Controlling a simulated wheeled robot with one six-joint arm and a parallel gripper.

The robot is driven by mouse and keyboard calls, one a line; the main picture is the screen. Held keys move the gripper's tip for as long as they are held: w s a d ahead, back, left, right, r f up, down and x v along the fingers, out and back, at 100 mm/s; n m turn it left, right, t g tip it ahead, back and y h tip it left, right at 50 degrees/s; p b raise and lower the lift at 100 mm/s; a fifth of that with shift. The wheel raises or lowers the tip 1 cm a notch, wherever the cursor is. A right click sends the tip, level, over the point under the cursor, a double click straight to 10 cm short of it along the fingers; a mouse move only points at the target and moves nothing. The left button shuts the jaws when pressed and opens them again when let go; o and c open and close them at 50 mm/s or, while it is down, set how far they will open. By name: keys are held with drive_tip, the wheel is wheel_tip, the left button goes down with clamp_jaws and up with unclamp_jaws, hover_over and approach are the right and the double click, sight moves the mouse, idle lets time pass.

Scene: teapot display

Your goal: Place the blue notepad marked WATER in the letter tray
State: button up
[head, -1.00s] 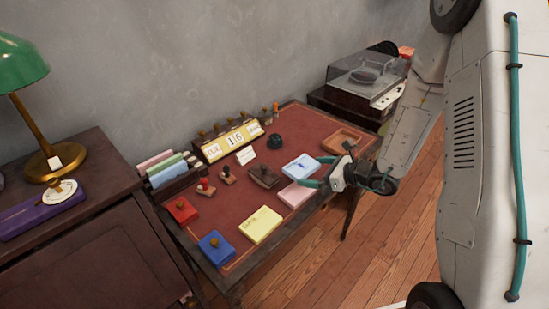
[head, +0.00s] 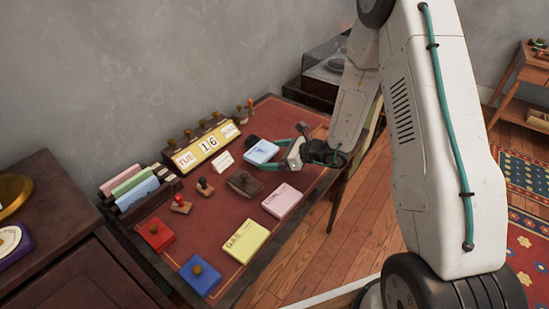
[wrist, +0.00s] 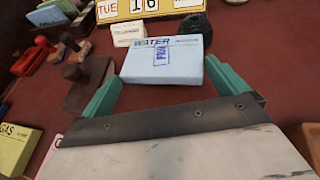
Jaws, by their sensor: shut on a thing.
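The blue notepad marked WATER (head: 261,151) is pale blue and white and shows a blue stamp mark. It also fills the space between the two green fingers in the wrist view (wrist: 165,62). My gripper (head: 277,153) is shut on the notepad and appears to hold it above the red desk top. A brown wooden edge (wrist: 311,138) at the lower right of the wrist view may be the letter tray. In the head view the tray cannot be made out; my gripper and arm cover that area.
A pink pad (head: 282,201), a yellow GAS pad (head: 244,241), and blue (head: 200,276) and red (head: 155,235) blocks lie along the desk. A yellow calendar (head: 209,146), a rack of coloured cards (head: 140,190) and stamps stand behind. A record player (head: 326,70) is beyond.

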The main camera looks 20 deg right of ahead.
sight(276, 161)
drive_tip(key=shift+d+f, duration=0.2)
drive_tip(key=shift+f, duration=0.5)
drive_tip(key=shift+d+f, duration=0.2)
drive_tip(key=shift+f, duration=0.5)
drive_tip(key=shift+f, duration=0.1)
drive_tip(key=o, duration=0.6)
